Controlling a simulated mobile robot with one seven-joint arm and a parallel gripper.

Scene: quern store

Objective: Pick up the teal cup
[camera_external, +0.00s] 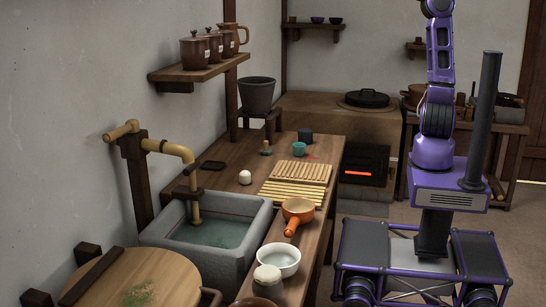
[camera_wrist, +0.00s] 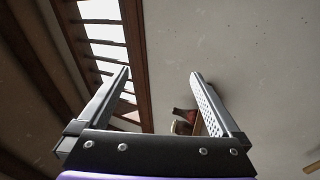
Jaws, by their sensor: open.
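The teal cup (camera_external: 299,149) stands upright on the wooden counter (camera_external: 225,180), toward its far end. A dark cup (camera_external: 305,135) is just behind it, and a small green-topped item (camera_external: 265,148) stands to its left. My arm rises on the right of the external view, well apart from the counter, and its end is cut off by the top edge. In the wrist view my gripper (camera_wrist: 160,75) is open and empty, its two fingers wide apart. That view shows the wall and a barred window, and the teal cup is not in it.
Slatted wooden racks (camera_external: 292,193), an orange pan (camera_external: 298,209), a white bowl (camera_external: 279,257) and a pale egg-like item (camera_external: 244,177) sit on the counter. A stone sink (camera_external: 258,221) is at left. A stove with a red glow (camera_external: 362,172) stands behind. Floor between base and counter is clear.

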